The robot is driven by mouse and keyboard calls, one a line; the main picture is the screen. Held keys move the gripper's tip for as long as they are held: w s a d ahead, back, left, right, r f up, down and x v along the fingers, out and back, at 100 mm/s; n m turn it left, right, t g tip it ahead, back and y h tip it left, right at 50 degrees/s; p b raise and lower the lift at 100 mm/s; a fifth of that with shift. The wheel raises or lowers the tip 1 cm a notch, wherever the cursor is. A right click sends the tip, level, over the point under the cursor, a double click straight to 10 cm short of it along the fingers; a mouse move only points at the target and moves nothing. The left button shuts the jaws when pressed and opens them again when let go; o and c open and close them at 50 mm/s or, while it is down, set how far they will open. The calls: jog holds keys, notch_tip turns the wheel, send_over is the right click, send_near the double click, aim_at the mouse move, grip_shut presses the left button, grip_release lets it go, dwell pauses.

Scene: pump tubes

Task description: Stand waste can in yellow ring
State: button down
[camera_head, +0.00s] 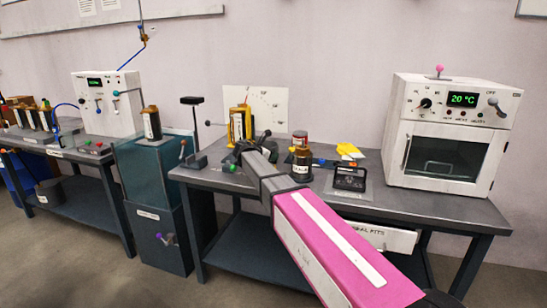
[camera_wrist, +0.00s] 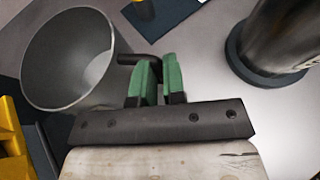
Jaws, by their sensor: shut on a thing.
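A grey, hollow, open-topped can (camera_wrist: 68,62), which I take to be the waste can, is at the upper left of the wrist view. A thin dark handle sticks out from its right side. My gripper (camera_wrist: 157,78) has green fingers shut on that handle, and the can looks empty. In the head view my gripper (camera_head: 247,148) is over the left part of the bench, and I cannot make out the can there. A yellow part (camera_wrist: 10,140) shows at the left edge of the wrist view. I cannot tell whether it is the yellow ring.
A yellow holder (camera_head: 240,124) stands behind my gripper, in front of a white dial board (camera_head: 270,105). A dark jar (camera_head: 301,166) stands to the right. A dark cylinder (camera_wrist: 280,40) is at the upper right of the wrist view. A white oven (camera_head: 450,140) fills the bench's right end.

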jog(key=shift+f, duration=0.15)
jog(key=c, duration=1.2)
grip_release()
